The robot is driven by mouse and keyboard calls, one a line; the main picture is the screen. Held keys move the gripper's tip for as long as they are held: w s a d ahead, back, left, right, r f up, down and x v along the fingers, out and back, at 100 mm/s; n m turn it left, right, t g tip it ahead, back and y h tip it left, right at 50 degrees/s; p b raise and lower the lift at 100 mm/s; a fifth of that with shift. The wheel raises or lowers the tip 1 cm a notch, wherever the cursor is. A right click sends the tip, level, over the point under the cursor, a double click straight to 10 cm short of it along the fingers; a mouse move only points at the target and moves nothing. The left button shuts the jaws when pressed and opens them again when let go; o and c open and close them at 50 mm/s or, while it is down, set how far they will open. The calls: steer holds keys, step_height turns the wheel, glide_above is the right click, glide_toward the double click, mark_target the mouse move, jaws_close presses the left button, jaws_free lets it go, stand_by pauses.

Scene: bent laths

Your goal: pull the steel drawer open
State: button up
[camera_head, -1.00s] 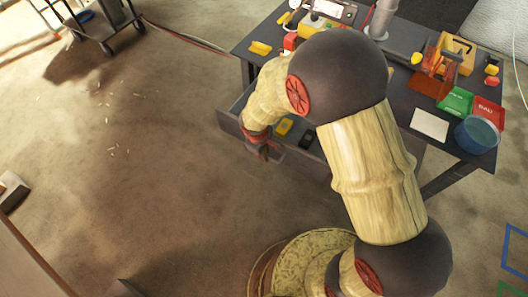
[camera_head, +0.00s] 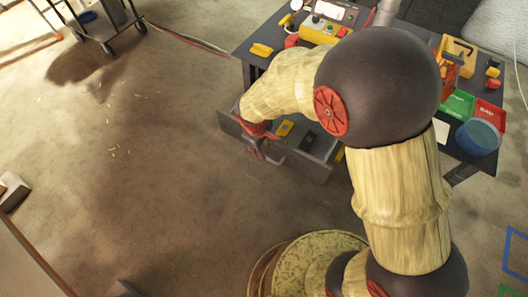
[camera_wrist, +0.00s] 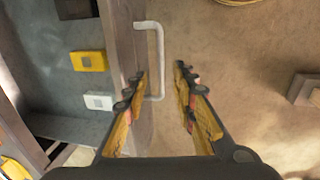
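The grey steel drawer (camera_head: 310,168) stands out from under the dark table, open with its inside showing. In the wrist view its front panel (camera_wrist: 122,35) runs down the left of centre, and its pale bar handle (camera_wrist: 159,60) projects to the right of it. My gripper (camera_head: 266,152) is at the drawer front in the head view. In the wrist view its fingertips (camera_wrist: 160,70) are apart, one on each side of the handle bar, with visible space around the bar. Contact with the handle does not show.
A yellow item (camera_wrist: 88,61) and a white item (camera_wrist: 98,100) lie in the drawer. A wheeled cart (camera_head: 95,20) stands at the upper left. The carpet left of the drawer is largely clear.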

steer(key=r, duration=0.5)
steer(key=shift+s+a+r, duration=0.1)
steer(key=shift+s+a, duration=0.15)
steer(key=shift+s, duration=0.15)
steer(key=s+d+r+m+t, duration=0.2)
steer(key=s+d+r+m, duration=0.3)
steer(key=s+d+r, duration=0.3)
steer(key=s+d+r+m+t+y, duration=0.1)
steer(key=s+d+r+m, duration=0.5)
steer(key=r, duration=0.9)
steer(key=s+d, duration=0.2)
steer(key=shift+s+d+r+t, duration=0.25)
steer(key=shift+s+r+t, duration=0.05)
steer(key=shift+s+t, duration=0.1)
